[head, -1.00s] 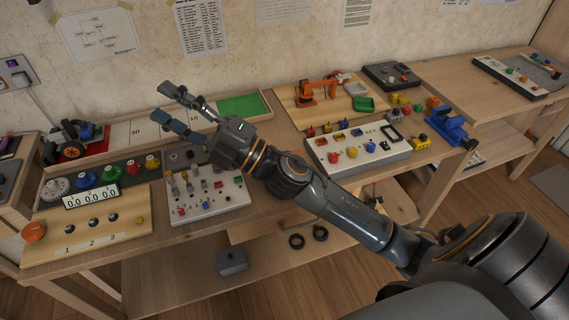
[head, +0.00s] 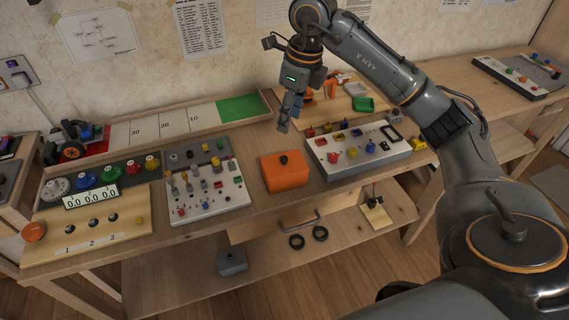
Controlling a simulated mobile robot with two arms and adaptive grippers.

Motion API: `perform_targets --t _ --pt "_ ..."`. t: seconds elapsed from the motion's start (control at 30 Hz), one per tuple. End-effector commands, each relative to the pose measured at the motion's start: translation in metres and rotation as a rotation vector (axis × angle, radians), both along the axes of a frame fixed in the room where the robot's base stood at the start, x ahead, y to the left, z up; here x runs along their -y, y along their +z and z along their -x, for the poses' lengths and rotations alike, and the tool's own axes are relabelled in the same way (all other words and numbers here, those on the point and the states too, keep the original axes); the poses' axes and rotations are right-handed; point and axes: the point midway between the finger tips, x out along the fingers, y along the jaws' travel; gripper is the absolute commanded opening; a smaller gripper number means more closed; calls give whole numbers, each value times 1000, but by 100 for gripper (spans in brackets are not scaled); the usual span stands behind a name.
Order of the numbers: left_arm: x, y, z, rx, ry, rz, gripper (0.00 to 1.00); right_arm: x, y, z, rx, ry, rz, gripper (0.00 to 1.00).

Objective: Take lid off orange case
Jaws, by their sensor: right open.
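The orange case (head: 286,176) stands on the bench between two boards with small parts. My right gripper (head: 285,122) points down above and behind the case, apart from the knob. Its fingers are open and I see nothing between them. My left gripper is not in view.
A white board with pegs (head: 208,205) stands left of the case. A grey-white panel with coloured knobs (head: 358,165) stands close on its right. An orange toy arm (head: 330,88) is behind. A drawer handle (head: 300,222) is below the front edge.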

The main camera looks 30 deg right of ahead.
Motion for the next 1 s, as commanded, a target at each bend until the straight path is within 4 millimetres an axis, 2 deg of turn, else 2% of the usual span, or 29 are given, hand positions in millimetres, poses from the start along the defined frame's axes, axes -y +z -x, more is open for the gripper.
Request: perform_targets --t 0.13,0.4,0.5,0.67,1.0 --pt "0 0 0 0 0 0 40 6 -13 0 -13 -13 24 45" --pt "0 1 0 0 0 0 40 1 -65 -6 -13 -10 20 45" --pt "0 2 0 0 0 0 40 1 -77 -8 -12 -11 20 45" --pt "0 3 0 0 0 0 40 0 -86 -10 -10 -10 19 45" --pt "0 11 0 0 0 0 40 -1 -130 -17 -11 -9 17 45"
